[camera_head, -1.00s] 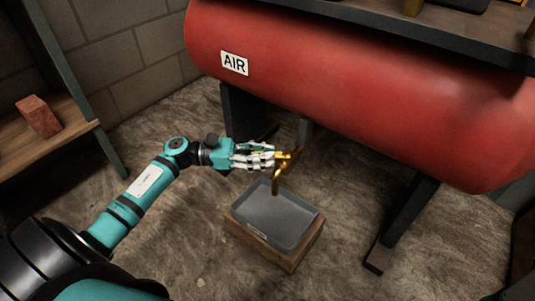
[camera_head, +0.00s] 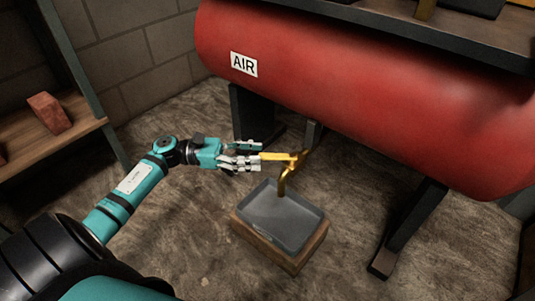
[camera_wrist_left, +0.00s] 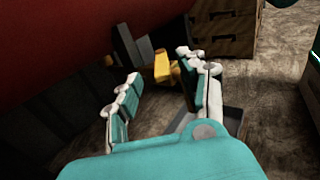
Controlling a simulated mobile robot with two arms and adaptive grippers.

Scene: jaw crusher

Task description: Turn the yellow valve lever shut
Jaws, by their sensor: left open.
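The yellow valve lever (camera_head: 276,156) sits on a brass tap (camera_head: 286,180) below the red air tank. In the head view the lever points left, toward my left gripper (camera_head: 250,156). The gripper is open, its fingertips at the lever's free end; I cannot tell whether they touch it. In the left wrist view the lever (camera_wrist_left: 162,66) shows beyond and between the spread fingers of the gripper (camera_wrist_left: 158,82). My right gripper is not in view.
The red tank (camera_head: 370,90) with an AIR label stands on dark legs (camera_head: 408,228). A grey tray (camera_head: 280,222) on a wooden block (camera_head: 290,262) lies under the tap. A shelf with a brick (camera_head: 49,113) is at the left. Bare floor surrounds the block.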

